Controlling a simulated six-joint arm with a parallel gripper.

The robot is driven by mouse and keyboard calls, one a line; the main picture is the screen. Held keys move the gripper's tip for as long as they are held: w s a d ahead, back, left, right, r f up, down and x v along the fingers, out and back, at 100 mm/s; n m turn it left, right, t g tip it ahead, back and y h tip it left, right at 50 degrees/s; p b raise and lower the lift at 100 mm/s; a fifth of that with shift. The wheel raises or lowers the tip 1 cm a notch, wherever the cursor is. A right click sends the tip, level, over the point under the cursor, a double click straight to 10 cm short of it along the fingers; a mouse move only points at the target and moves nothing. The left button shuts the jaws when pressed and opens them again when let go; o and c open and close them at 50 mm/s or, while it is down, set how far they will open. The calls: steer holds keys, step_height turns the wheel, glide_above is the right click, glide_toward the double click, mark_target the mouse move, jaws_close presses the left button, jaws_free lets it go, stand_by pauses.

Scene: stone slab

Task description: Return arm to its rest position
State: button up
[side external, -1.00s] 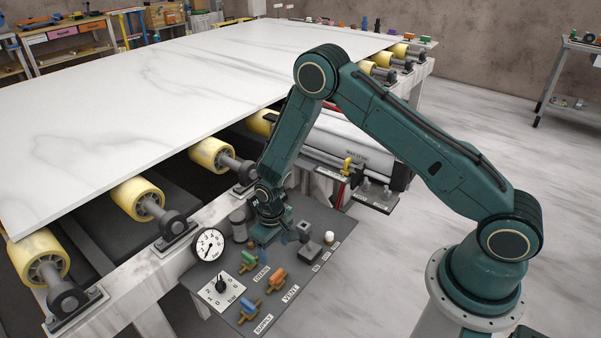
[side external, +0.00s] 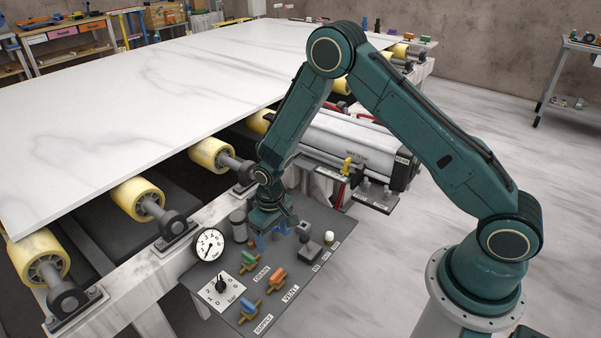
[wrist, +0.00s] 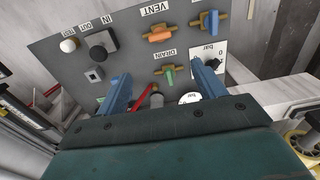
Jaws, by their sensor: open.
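My gripper (side external: 270,240) hangs above the grey control panel (side external: 318,258), its jaws pointing down at the panel's back part. In the wrist view my gripper (wrist: 162,92) shows two blue fingers spread wide with nothing between them. The fingers look clear of the valves and knobs. My green arm reaches from its base at the right, over a raised elbow, down to the panel.
The panel carries a pressure gauge (side external: 209,244), a dial knob (side external: 221,285), a green drain valve (side external: 248,259), an orange vent valve (side external: 278,276) and a blue supply valve (side external: 248,309). A white marble slab (side external: 130,100) lies on yellow rollers (side external: 138,199). Open floor is at right.

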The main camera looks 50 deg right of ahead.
steer(key=s+d+r+t, duration=0.1)
steer(key=s+r, duration=0.2)
steer(key=r, duration=0.9)
steer(key=s+d+r+t, duration=0.1)
steer(key=s+r, duration=0.3)
steer(key=r, duration=0.9)
steer(key=s+d+r+t, duration=0.1)
steer(key=s+r, duration=0.4)
steer(key=s, duration=0.5)
steer(key=s+d+r+t, duration=0.1)
steer(key=s+r+t, duration=0.1)
steer(key=s+r, duration=0.4)
steer(key=s, duration=0.4)
steer(key=shift+s, duration=0.2)
